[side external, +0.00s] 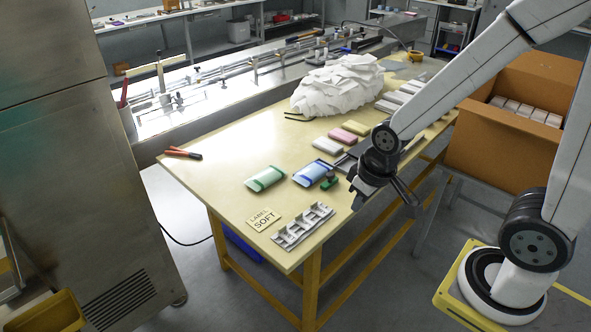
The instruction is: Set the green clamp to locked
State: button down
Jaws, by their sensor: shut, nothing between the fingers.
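A small dark green piece (328,183), which looks like the green clamp, sits at the right front edge of a blue and white pack (312,173) on the yellow-topped table (225,190). It is too small to tell whether it is locked or unlocked. My gripper (358,201) is shut and empty, pointing downward near the table's right edge, a little right of the green piece and apart from it in the picture. My wrist hides part of the table behind it.
A green and white pack (265,179) lies left of the blue one. A grey slotted holder (303,226) and a "LABEL SOFT" card (263,219) lie in front. Pink (342,136) and yellow (356,128) packs and a white heap (335,85) lie behind. A cardboard box (515,140) stands right.

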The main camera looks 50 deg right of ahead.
dwell(0.3)
jog(key=c, duration=0.8)
grip_release()
jog(key=shift+w, duration=0.1)
jog(key=o, duration=0.4)
jog(key=shift+w+d, duration=0.1)
jog(key=shift+w, duration=0.1)
jog(key=shift+o, duration=0.4)
jog(key=w+d+m, duration=0.1)
jog(key=w+d, duration=0.2)
jog(key=w, duration=0.4)
jog(key=shift+w+d+g, duration=0.3)
jog(key=shift+w, duration=0.1)
jog(key=w+d+f+m, duration=0.1)
jog(key=w+d+f, duration=0.2)
jog(key=w+d, duration=0.2)
jog(key=w+d+f+g, duration=0.1)
jog(key=w+d+f, duration=0.2)
jog(key=w+d, duration=0.2)
jog(key=w+d+f+m+g, duration=0.1)
jog(key=w+d+f, duration=0.2)
jog(key=w+d, duration=0.2)
jog(key=shift+d+f+m, duration=0.15)
jog(key=shift+d+m, duration=0.15)
jog(key=shift+d, duration=1.25)
jog(key=shift+w+d+f, duration=0.1)
jog(key=shift+d+f, duration=0.05)
jog(key=shift+d, duration=0.15)
